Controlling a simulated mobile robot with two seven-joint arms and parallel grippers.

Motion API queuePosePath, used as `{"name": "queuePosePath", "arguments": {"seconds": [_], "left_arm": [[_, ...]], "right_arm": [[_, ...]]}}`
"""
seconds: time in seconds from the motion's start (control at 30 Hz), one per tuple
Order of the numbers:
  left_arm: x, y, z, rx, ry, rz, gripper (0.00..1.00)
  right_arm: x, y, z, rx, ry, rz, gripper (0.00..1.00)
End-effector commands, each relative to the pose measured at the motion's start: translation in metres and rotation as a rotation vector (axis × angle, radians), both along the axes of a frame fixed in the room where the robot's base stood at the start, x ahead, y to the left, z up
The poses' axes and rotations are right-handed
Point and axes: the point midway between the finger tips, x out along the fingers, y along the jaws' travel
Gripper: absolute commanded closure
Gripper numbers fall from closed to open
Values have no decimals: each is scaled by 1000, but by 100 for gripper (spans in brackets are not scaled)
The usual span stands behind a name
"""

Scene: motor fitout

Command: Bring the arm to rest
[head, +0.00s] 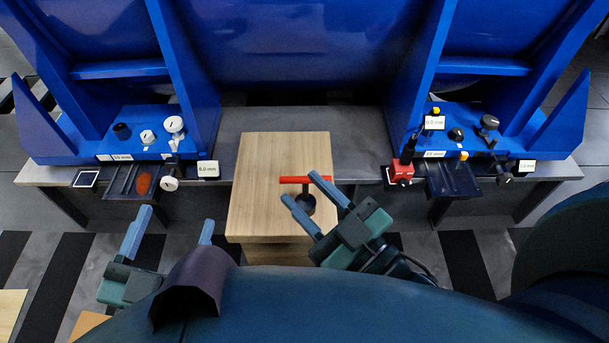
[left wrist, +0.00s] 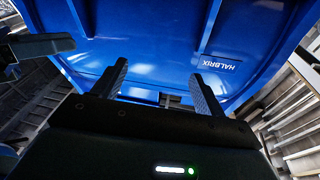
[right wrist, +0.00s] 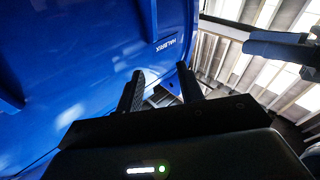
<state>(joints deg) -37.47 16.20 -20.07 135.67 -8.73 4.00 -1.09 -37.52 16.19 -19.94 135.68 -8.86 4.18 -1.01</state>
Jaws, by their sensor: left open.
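My left gripper (head: 176,216) is at the lower left in the head view, its two blue fingers wide apart with nothing between them. In the left wrist view (left wrist: 158,78) its fingers are apart and empty, facing a blue panel. My right gripper (head: 299,187) is right of centre, over the wooden stand in the picture. In the right wrist view (right wrist: 163,75) its fingers are apart with nothing between them. A red-handled tool (head: 290,180) with a dark round part shows at the right gripper's fingers, partly hidden by them; I cannot tell whether they touch.
A wooden stand (head: 270,165) is in the middle. A grey bench (head: 345,175) runs behind it, below a large blue frame (head: 300,50). Labelled knobs and trays stand left and right, with a red device (head: 400,172) on the right. The stand's left part is bare.

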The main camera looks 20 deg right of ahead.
Motion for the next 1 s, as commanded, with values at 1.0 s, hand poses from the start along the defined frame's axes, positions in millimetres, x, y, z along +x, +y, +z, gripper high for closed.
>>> {"name": "queuePosePath", "arguments": {"seconds": [1.0], "left_arm": [[3, 34, 94, 82, 549, 141, 28]], "right_arm": [[4, -35, 93, -74, 557, -142, 62]]}}
